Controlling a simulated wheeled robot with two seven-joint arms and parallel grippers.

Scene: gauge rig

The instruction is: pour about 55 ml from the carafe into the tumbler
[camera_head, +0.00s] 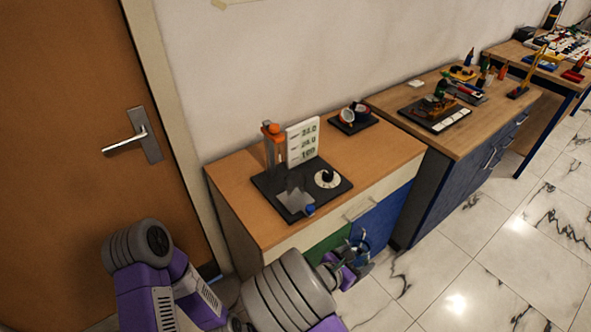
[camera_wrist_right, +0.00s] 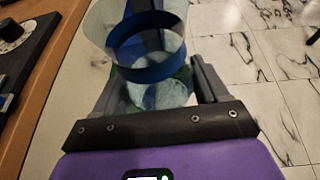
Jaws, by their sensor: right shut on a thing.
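My right gripper (camera_head: 355,257) is in front of the wooden cabinet, beside its blue drawer front. It is shut on a clear vessel with a blue collar (camera_wrist_right: 148,48), which I take to be the carafe; it also shows small in the head view (camera_head: 361,242). In the right wrist view the vessel sits between the two dark fingers of the gripper (camera_wrist_right: 165,85). Its lower part looks greenish and see-through; I cannot tell its liquid level. I cannot pick out the tumbler for certain in either view. My left gripper is not in view.
The cabinet top (camera_head: 375,160) bears a black board (camera_head: 262,184) with an orange-topped column (camera_head: 272,140), a number panel (camera_head: 303,142), a dial (camera_head: 327,179) and a grey plate (camera_head: 295,199). A dark tray (camera_head: 353,125) with small items stands behind. A door (camera_head: 75,150) is at left.

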